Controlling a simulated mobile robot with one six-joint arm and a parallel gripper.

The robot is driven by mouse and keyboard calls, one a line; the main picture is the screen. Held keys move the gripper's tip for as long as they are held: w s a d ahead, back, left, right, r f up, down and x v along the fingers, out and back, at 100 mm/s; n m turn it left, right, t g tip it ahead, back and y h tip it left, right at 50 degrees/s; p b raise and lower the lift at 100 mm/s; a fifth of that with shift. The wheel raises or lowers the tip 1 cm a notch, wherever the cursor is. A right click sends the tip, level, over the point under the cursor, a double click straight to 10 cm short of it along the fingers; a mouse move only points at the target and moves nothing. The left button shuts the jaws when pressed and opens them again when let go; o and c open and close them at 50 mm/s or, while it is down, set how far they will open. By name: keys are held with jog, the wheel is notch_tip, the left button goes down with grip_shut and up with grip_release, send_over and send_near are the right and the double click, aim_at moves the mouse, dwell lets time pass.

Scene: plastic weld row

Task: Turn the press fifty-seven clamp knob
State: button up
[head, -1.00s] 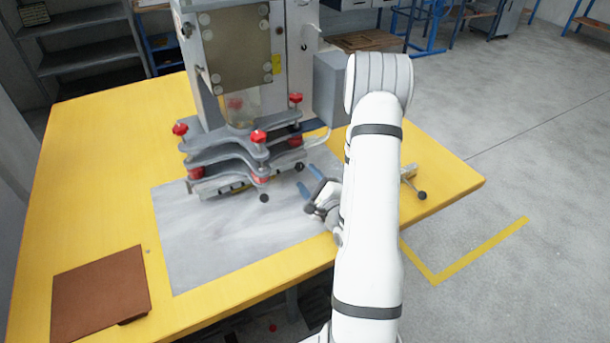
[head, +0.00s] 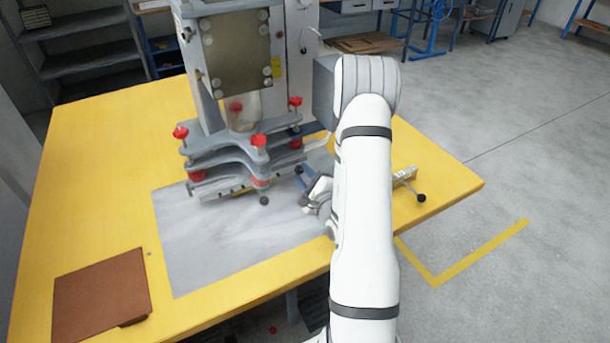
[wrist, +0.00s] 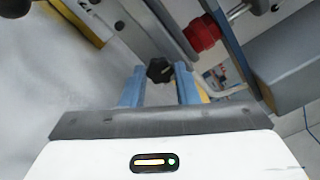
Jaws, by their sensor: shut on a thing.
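The press (head: 240,155) stands on the yellow table, with grey clamp plates and several red knobs. A black clamp knob (wrist: 159,70) shows in the wrist view between the two blue fingertips of my gripper (wrist: 160,88). The fingers are shut on this knob at the right side of the lower press. In the head view my gripper (head: 301,176) reaches that place from the front right, and the held knob is hard to make out. I cannot read a number on the press.
A red knob (wrist: 203,33) is close to the fingers, up and to the right in the wrist view. A lever with a black ball (head: 421,198) lies at the table's right. A brown pad (head: 100,295) lies at front left. The grey mat (head: 225,250) is clear in front.

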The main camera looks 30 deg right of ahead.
jog(key=shift+c, duration=0.6)
jog(key=shift+d, duration=0.2)
jog(key=shift+c, duration=0.4)
jog(key=shift+a, duration=0.2)
jog(key=m+b, duration=0.1)
jog(key=m, duration=0.3)
jog(key=shift+b, duration=0.35)
jog(key=m+b, duration=0.1)
jog(key=m, duration=1)
jog(key=shift+d+m+p, duration=0.1)
jog(key=shift+m+p, duration=0.3)
jog(key=shift+m, duration=2.3)
